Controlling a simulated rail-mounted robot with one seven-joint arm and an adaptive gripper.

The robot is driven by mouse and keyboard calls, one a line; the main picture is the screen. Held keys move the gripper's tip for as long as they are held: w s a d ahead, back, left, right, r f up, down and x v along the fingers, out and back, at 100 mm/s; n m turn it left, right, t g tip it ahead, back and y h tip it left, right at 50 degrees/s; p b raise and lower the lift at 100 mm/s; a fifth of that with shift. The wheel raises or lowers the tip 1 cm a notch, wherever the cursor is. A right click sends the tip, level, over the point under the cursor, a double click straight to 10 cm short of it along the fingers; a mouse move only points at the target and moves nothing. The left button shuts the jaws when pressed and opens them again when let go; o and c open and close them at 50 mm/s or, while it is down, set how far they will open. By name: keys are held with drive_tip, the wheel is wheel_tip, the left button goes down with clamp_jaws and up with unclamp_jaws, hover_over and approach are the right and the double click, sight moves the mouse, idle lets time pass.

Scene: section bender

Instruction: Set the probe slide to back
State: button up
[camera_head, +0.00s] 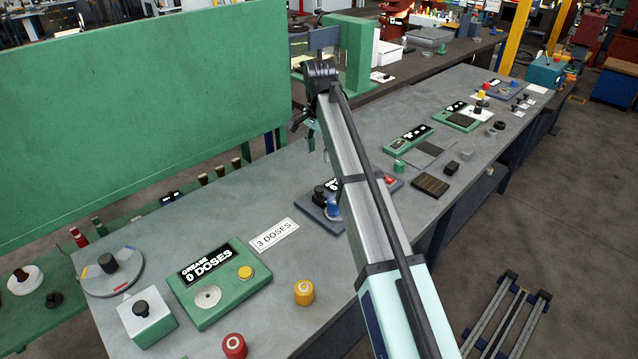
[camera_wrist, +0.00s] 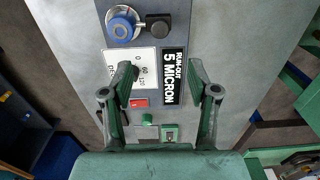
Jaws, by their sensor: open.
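The wrist view looks down on a grey run-out panel (camera_wrist: 155,55) with a display (camera_wrist: 173,76) reading "RUN-OUT 5 MICRON". At its top are a round blue knob (camera_wrist: 122,27) on a silver disc and a black block-like part (camera_wrist: 158,25) beside it. Either could belong to the probe slide; I cannot tell which. My gripper (camera_wrist: 162,80) is open and empty, its fingers over the panel below these parts. In the head view the panel (camera_head: 314,212) is partly hidden by my arm, and my gripper (camera_head: 306,130) hangs above the bench, left of the arm.
The panel also has a white scale card (camera_wrist: 143,62) and a red button (camera_wrist: 139,103). A green board (camera_head: 140,110) rises behind.

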sight(319, 188)
wheel_tip(319, 188, down, 13)
drive_tip(key=shift+r+p, duration=0.1)
drive_tip(key=shift+p, duration=1.15)
